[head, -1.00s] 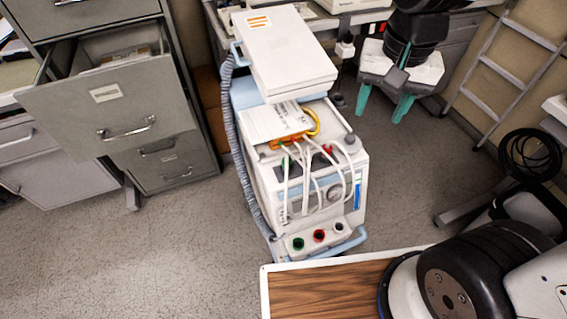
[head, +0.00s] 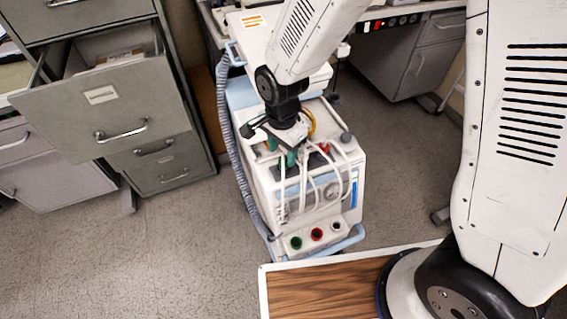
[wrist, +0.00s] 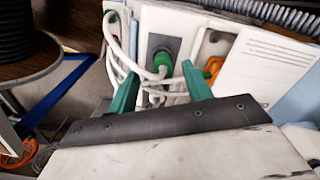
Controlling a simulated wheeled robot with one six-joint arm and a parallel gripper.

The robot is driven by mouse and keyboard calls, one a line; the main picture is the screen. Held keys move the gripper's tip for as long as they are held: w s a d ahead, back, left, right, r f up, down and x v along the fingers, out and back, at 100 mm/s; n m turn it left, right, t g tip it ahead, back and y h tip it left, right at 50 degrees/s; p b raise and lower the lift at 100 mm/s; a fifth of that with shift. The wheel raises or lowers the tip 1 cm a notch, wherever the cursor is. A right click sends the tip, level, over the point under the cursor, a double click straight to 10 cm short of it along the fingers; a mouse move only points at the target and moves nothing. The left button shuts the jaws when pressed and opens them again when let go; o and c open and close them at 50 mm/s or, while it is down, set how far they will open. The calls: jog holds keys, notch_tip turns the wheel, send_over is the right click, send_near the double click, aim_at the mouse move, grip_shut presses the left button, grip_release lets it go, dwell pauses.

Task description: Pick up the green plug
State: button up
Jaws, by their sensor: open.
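The green plug (wrist: 162,62) shows in the wrist view, on a dark grey panel of the white pump machine (wrist: 157,20). It appears between the two teal fingertips of my open gripper (wrist: 160,70), with grey-white cables just below it. I cannot tell whether the fingers touch it. In the head view my gripper (head: 282,152) reaches down over the top front of the machine (head: 262,190). The green plug is hidden there behind the gripper and cables.
White cables (head: 306,185) loop down the machine's front. An orange part (wrist: 212,66) lies right of the plug in the wrist view. Green (head: 297,243) and red (head: 317,234) ports sit low in front. A filing cabinet (head: 100,95) with an open drawer stands left.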

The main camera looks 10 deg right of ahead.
aim_at(284, 156)
jog(key=f, duration=0.4)
jog(key=shift+w+d+f, duration=0.1)
jog(key=shift+w+d, duration=0.1)
jog(key=shift+w, duration=0.1)
grip_shut()
